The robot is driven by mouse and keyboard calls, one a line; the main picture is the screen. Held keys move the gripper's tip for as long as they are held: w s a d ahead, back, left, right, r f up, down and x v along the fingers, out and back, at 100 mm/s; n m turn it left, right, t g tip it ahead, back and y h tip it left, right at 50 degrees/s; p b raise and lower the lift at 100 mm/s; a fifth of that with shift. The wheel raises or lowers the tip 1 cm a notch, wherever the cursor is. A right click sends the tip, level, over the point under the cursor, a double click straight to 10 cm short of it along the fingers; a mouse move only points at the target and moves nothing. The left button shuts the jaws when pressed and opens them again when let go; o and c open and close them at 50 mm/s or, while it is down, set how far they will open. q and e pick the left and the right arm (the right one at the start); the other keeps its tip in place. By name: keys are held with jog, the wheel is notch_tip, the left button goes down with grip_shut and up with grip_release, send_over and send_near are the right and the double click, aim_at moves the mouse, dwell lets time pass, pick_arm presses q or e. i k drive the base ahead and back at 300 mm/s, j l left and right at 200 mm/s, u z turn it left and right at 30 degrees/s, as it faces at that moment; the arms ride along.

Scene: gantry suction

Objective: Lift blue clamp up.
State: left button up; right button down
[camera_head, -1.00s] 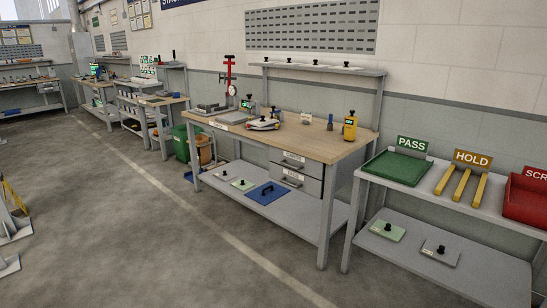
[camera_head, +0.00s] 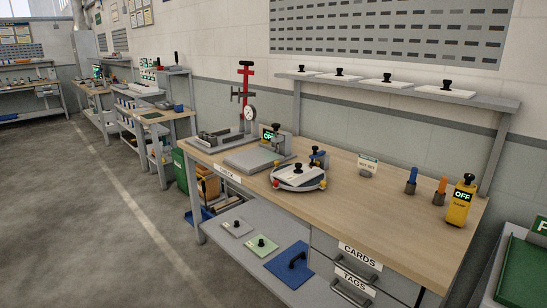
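A small blue piece (camera_head: 318,157) with a dark part stands at the back right of a round grey fixture (camera_head: 298,179) on the wooden bench. It looks like the blue clamp, but it is too small to tell whether it is up or down. The fixture has red and yellow knobs at its rim and a white plate with a black knob on top. Neither of my grippers is in view.
The bench top (camera_head: 355,200) is clear in front of a small sign (camera_head: 368,166). A blue-topped tool (camera_head: 411,181), an orange-topped tool (camera_head: 440,191) and a yellow device reading OFF (camera_head: 460,202) stand at right. A red-topped gauge stand (camera_head: 246,95) is at left.

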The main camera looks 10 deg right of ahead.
aim_at(316, 154)
jog(key=i+j+z, duration=0.15)
jog(key=i, duration=0.3)
jog(key=i+j+z, duration=0.2)
jog(key=i, duration=0.25)
